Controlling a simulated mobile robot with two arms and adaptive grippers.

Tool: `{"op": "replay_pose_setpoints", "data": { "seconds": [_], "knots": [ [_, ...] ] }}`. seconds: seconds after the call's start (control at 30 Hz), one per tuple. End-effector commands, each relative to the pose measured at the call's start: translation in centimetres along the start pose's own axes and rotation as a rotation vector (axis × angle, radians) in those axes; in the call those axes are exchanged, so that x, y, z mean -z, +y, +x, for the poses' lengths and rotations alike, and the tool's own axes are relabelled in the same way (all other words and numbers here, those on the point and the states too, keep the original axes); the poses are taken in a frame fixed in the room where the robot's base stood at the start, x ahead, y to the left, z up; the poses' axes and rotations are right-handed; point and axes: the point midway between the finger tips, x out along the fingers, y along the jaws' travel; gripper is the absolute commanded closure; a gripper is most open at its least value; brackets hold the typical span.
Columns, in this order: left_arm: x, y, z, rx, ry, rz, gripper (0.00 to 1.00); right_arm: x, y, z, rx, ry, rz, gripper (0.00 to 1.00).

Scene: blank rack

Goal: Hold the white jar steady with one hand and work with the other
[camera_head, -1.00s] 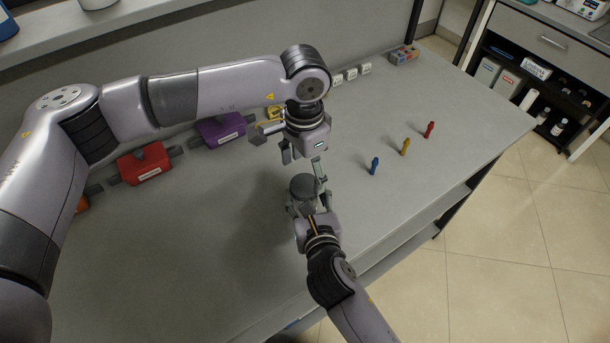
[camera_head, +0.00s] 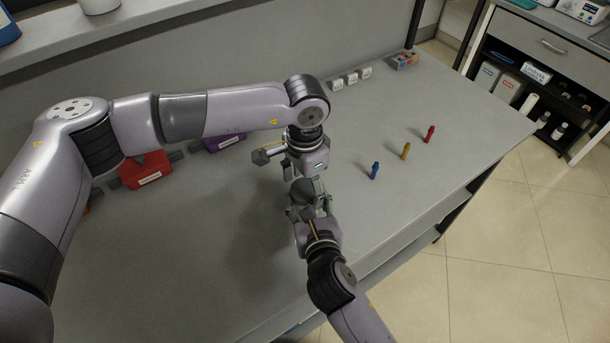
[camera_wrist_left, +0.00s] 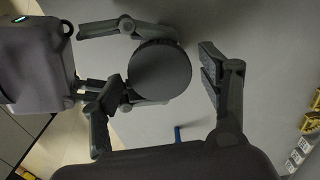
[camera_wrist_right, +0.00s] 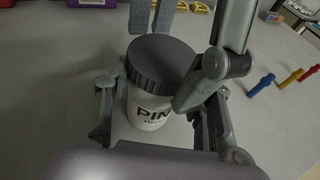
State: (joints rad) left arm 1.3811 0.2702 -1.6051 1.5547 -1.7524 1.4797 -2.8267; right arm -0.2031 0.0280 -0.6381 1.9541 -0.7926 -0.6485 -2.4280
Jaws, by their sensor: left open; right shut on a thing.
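The white jar (camera_wrist_right: 150,110) with a dark ribbed lid (camera_wrist_right: 162,60) stands upright in the right wrist view, its label partly hidden. My right gripper (camera_wrist_right: 160,115) is shut around the jar's body, one finger on each side. My left gripper (camera_wrist_left: 162,82) is open, with its fingers on either side of the lid (camera_wrist_left: 160,70) and a visible gap to the right-hand finger. In the head view, my left gripper (camera_head: 306,184) is directly above the jar, pointing down, and my right gripper (camera_head: 306,212) reaches it from the front. The grippers mostly hide the jar there.
Blue (camera_head: 375,170), yellow (camera_head: 406,151) and red (camera_head: 431,133) small pegs stand to the right on the grey bench (camera_head: 450,115). The bench's right edge is beyond the pegs.

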Motion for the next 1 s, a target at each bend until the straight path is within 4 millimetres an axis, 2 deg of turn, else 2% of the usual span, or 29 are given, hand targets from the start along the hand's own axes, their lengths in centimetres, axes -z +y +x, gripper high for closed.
{"op": "replay_pose_setpoints", "data": {
  "seconds": [0.27, 1.0],
  "knots": [
    [0.00, 0.01, 0.16, 0.000, 0.000, 0.000, 0.31, 0.06, -0.02, 0.00, 0.001, 0.001, -0.001, 1.00],
    [-0.02, -0.03, 0.13, 0.001, -0.001, 0.000, 0.81, 0.05, -0.02, 0.00, 0.001, 0.001, -0.001, 1.00]
  ]
}}
